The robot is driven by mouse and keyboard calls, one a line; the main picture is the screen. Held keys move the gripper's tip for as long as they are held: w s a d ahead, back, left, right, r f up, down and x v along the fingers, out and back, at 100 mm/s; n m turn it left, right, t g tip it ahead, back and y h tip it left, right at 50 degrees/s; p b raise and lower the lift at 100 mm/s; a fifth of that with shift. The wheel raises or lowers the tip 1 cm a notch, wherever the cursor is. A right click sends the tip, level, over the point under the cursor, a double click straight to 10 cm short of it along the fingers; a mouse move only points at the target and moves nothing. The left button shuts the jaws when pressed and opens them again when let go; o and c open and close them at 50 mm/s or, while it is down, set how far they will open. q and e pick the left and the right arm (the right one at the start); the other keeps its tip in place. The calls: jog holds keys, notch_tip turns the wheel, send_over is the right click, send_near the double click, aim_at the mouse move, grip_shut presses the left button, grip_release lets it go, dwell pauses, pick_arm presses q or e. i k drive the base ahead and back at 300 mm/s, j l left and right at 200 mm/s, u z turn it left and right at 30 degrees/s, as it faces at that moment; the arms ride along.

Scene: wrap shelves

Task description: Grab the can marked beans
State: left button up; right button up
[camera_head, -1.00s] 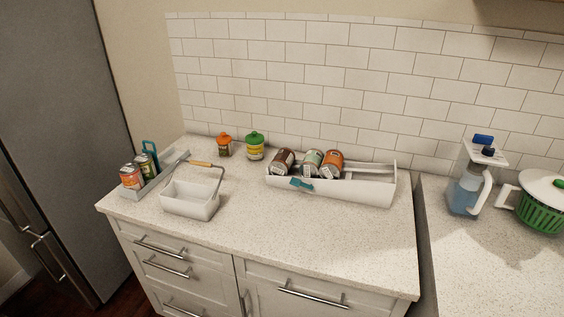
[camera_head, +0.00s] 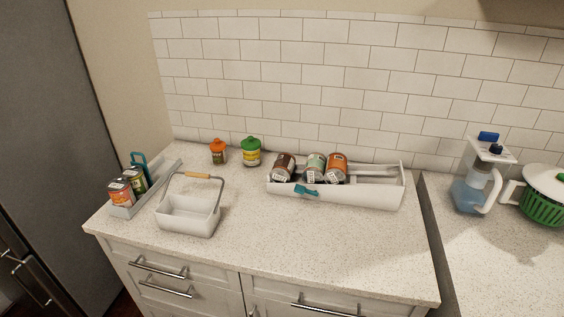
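Several cans are in view, and their labels are too small to read, so I cannot tell which is marked beans. A brown can (camera_head: 284,166), a pale green can (camera_head: 315,166) and an orange can (camera_head: 337,166) lie tilted side by side in a long white rack (camera_head: 370,194) on the counter. Two more cans, one orange-red (camera_head: 120,192) and one dark green (camera_head: 136,180), stand in a grey tray (camera_head: 155,184) at the counter's left end. Neither of my grippers is in view.
A white basket (camera_head: 188,218) with a raised handle stands before an orange-lidded jar (camera_head: 218,152) and a green-lidded jar (camera_head: 251,152). A pitcher (camera_head: 474,190) and a green colander (camera_head: 540,206) are at right. The front counter (camera_head: 310,245) is clear.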

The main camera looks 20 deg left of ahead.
aim_at(282, 170)
jog(key=i+j+z, duration=0.15)
jog(key=j+z, duration=0.2)
jog(key=j, duration=0.95)
jog(key=j+z, duration=0.4)
jog(key=j, duration=0.95)
